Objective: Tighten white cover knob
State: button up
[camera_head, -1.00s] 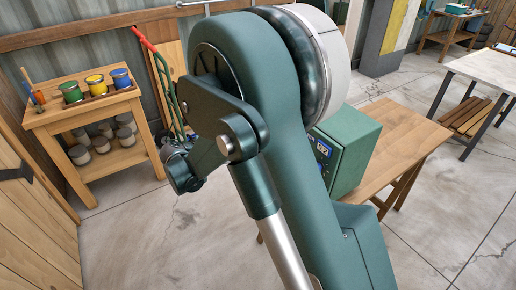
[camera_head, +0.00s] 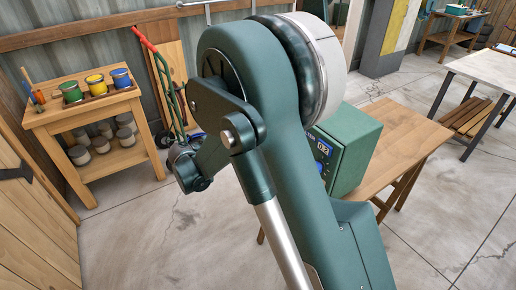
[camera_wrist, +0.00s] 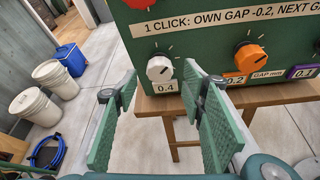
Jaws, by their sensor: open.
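The white cover knob (camera_wrist: 159,69) sits on the front of a green box (camera_wrist: 190,50) in the wrist view, above a tag reading 0.4. Its pale pointer mark is too small to read surely. My gripper (camera_wrist: 158,80) is open, with one green ribbed finger lower left of the knob and the other to its right. The knob shows between the fingertips, and the fingers appear apart from it. In the head view the green box (camera_head: 357,148) stands behind my arm; my gripper and the white knob are hidden there.
An orange knob (camera_wrist: 250,57) is right of the white one, and a red knob (camera_wrist: 135,3) is above. The box stands on a wooden table (camera_head: 412,135). White buckets (camera_wrist: 50,75) and a blue box (camera_wrist: 70,58) are on the floor at left.

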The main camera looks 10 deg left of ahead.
jog(key=x, duration=0.4)
jog(key=shift+w+d+f+b, duration=0.1)
jog(key=shift+w+d+b, duration=0.1)
jog(key=shift+b, duration=0.2)
jog(key=c, duration=0.9)
